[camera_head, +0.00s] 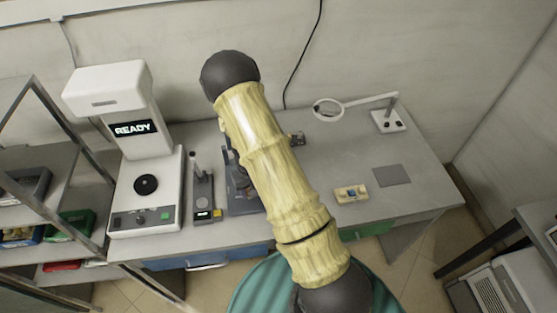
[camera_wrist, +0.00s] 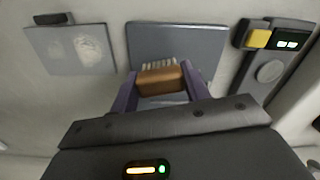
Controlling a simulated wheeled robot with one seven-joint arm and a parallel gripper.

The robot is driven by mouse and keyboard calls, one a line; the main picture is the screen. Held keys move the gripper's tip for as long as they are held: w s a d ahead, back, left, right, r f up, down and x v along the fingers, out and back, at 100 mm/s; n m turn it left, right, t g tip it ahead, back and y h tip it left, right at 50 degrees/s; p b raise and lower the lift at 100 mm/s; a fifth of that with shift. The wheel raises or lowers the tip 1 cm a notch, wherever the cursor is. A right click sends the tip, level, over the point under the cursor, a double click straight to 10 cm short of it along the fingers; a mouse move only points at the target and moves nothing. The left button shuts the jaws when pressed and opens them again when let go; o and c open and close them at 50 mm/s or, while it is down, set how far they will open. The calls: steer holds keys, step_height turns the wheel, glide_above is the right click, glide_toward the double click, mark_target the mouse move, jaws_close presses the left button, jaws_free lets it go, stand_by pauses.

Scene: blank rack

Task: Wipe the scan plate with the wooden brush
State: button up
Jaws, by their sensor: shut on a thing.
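In the wrist view my gripper (camera_wrist: 160,84) is shut on the wooden brush (camera_wrist: 160,78), with a purple finger on each side of its brown block. The pale bristles point away from the palm. The brush is in front of a dark grey panel (camera_wrist: 178,42); I cannot tell whether the bristles touch it. A grey plate with pale oval smudges (camera_wrist: 68,50) lies to its left, apart from the brush. I cannot tell for sure which of these is the scan plate. In the head view my arm hides the gripper and brush.
A white machine reading READY (camera_head: 134,128) stands at the desk's left. A small device with a yellow patch (camera_head: 203,193) is beside it and shows in the wrist view (camera_wrist: 268,72). A small tray (camera_head: 351,194), grey pad (camera_head: 392,175) and ring magnifier (camera_head: 328,109) are right.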

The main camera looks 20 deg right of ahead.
steer(key=shift+w+a, duration=0.1)
stand_by(0.3)
steer(key=shift+d+r, duration=0.15)
steer(key=shift+d, duration=0.1)
steer(key=d+r+m+p, duration=0.2)
steer(key=d+r, duration=0.2)
steer(key=d, duration=0.7)
steer(key=shift+r+m, duration=0.3)
steer(key=shift+m, duration=0.1)
steer(key=shift+w+f, duration=0.1)
